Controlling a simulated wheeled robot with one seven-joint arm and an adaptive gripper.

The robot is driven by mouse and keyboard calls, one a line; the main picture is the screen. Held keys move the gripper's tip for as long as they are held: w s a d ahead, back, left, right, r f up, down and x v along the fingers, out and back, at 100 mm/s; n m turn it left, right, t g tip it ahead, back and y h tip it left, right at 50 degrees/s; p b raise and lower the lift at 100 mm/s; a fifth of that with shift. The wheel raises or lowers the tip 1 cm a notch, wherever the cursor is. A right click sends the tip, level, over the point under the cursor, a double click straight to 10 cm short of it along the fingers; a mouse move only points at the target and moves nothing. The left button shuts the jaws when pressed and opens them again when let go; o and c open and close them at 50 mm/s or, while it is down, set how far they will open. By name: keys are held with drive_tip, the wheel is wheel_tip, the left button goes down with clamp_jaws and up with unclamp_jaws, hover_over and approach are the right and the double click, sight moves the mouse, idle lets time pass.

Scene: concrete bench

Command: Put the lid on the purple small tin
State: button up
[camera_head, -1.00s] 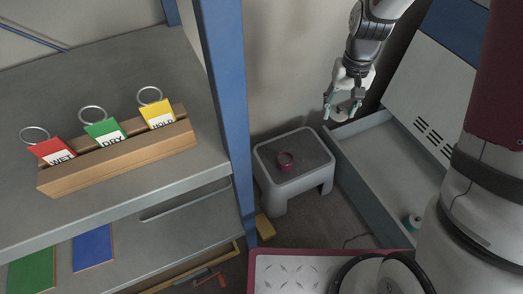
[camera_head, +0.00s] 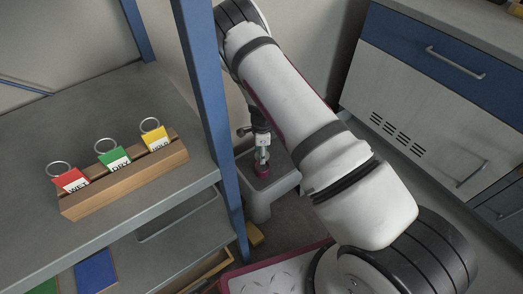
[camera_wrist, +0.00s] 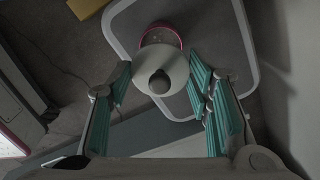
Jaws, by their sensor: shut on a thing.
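The purple small tin (camera_head: 262,171) stands on a grey step stool (camera_head: 258,205). In the wrist view the tin's pink rim (camera_wrist: 161,27) shows beyond the lid, with part of its dark inside visible. The lid (camera_wrist: 176,66) is a pale disc with a dark round knob facing the wrist camera. My gripper (camera_wrist: 160,84) has its teal-padded fingers on either side of the lid and is shut on it. The lid hides the near part of the tin's mouth. In the head view my gripper (camera_head: 262,154) is directly above the tin; the gap between lid and tin cannot be told.
A blue shelf post (camera_head: 208,110) stands close left of the stool. The shelf holds a wooden rack (camera_head: 125,180) with red, green and yellow tags. A cabinet (camera_head: 420,90) stands at the right. A yellow block (camera_head: 255,236) lies on the floor by the stool.

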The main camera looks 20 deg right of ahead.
drive_tip(key=shift+d+f+b, duration=0.1)
drive_tip(key=shift+f+b, duration=2.1)
drive_tip(key=shift+f, duration=1)
drive_tip(key=shift+f+b, duration=0.15)
drive_tip(key=shift+b, duration=0.15)
drive_tip(key=o, duration=1.5)
drive_tip(key=shift+r+p, duration=2.4)
drive_tip(key=shift+r, duration=1.15)
